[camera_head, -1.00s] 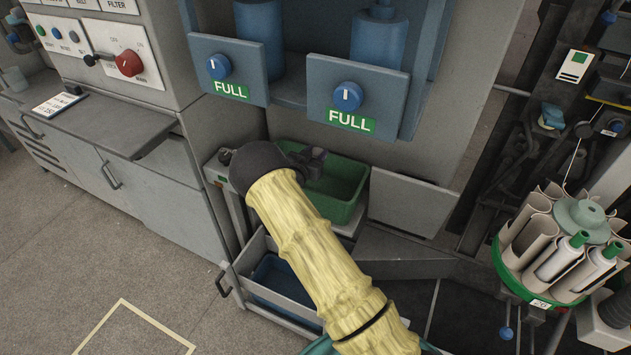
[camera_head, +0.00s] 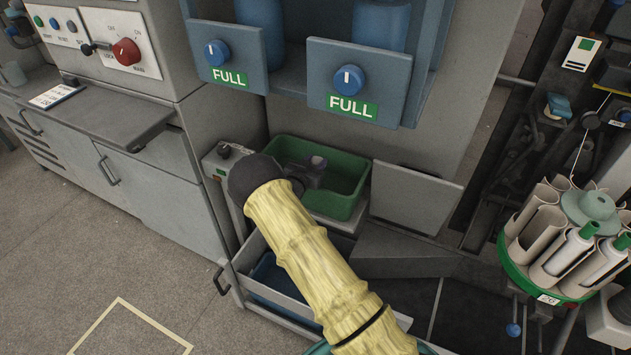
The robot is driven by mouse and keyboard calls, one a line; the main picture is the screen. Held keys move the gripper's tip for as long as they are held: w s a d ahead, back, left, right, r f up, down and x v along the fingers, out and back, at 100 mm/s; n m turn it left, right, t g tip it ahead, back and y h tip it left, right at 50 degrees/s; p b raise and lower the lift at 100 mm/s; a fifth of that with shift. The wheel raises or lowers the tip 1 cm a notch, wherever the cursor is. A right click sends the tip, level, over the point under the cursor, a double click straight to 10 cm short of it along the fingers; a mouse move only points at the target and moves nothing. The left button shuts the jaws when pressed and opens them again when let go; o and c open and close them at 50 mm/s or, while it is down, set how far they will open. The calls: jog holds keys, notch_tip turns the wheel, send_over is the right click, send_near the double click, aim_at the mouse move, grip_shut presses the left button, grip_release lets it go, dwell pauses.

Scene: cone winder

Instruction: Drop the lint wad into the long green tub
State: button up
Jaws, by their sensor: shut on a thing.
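The long green tub (camera_head: 345,208) sits on a ledge below the blue cabinet, open side up. My gripper (camera_head: 310,170) is at the end of my yellow-sleeved arm, over the left part of the tub opening. It is shut on a small greyish-purple bit, which looks like the lint wad (camera_head: 318,160). The wad is mostly hidden by the gripper. I cannot tell how high it is above the tub floor. The tub's front left corner is hidden behind my wrist.
A blue cabinet with two dials and FULL labels (camera_head: 351,107) overhangs the tub. An open drawer (camera_head: 265,270) lies below. A grey flap (camera_head: 415,195) is right of the tub. A round holder of pale tubes (camera_head: 520,265) stands at right.

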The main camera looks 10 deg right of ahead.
jog(key=o, duration=1)
jog(key=p+v, duration=0.1)
jog(key=v, duration=1.6)
jog(key=shift+s+a+p, duration=0.1)
jog(key=shift+s+p, duration=0.1)
jog(key=shift+p, duration=0.15)
jog(key=shift+w+r, duration=0.1)
